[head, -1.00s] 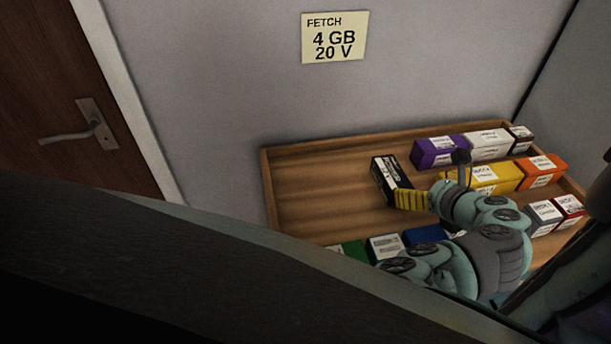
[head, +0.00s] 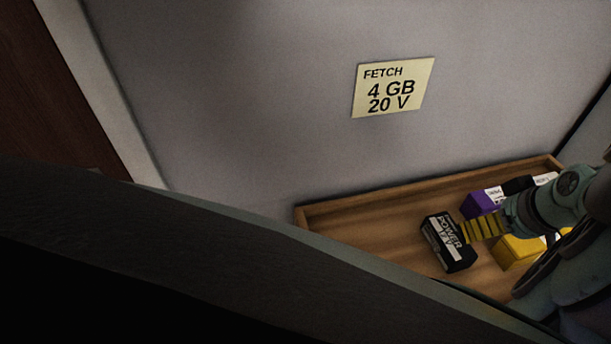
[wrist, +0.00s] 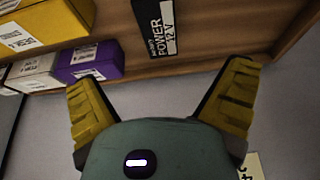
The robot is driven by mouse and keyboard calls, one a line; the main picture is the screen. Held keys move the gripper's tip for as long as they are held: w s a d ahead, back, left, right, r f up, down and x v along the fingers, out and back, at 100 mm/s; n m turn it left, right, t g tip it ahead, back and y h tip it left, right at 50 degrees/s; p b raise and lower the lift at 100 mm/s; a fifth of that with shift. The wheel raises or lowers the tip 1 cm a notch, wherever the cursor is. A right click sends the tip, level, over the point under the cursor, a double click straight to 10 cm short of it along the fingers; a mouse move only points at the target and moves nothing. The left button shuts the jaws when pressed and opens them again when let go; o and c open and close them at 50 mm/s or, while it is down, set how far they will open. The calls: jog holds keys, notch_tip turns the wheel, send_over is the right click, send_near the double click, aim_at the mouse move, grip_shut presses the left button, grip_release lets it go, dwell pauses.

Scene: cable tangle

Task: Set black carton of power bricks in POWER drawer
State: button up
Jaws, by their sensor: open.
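The black carton (head: 448,242) has a white label reading POWER and a voltage that looks like 12 V. My gripper (head: 470,231) is to the right of the carton in the head view. Its yellow fingers are spread and empty in the wrist view (wrist: 160,80). No drawer marked POWER is in view.
A purple box (head: 482,203) and a yellow box (head: 518,252) are in the tray near my arm, with white boxes behind. The tray's left end is bare. A note (head: 393,88) on the grey wall reads FETCH 4 GB 20 V. A dark door (head: 60,100) is at left.

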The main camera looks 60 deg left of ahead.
aim_at(454, 239)
jog(key=b+x, duration=0.5)
jog(key=x, duration=0.4)
jog(key=shift+s+f, duration=0.1)
jog(key=shift+f, duration=0.3)
jog(key=shift+a+f, duration=0.1)
jog(key=shift+f, duration=0.25)
jog(key=shift+p+x, duration=1)
jog(key=shift+x, duration=1.7)
jog(key=shift+c, duration=0.2)
jog(key=c, duration=1.3)
jog(key=shift+r, duration=0.15)
jog(key=shift+c, duration=0.2)
jog(key=r, duration=1)
jog(key=shift+w, duration=0.2)
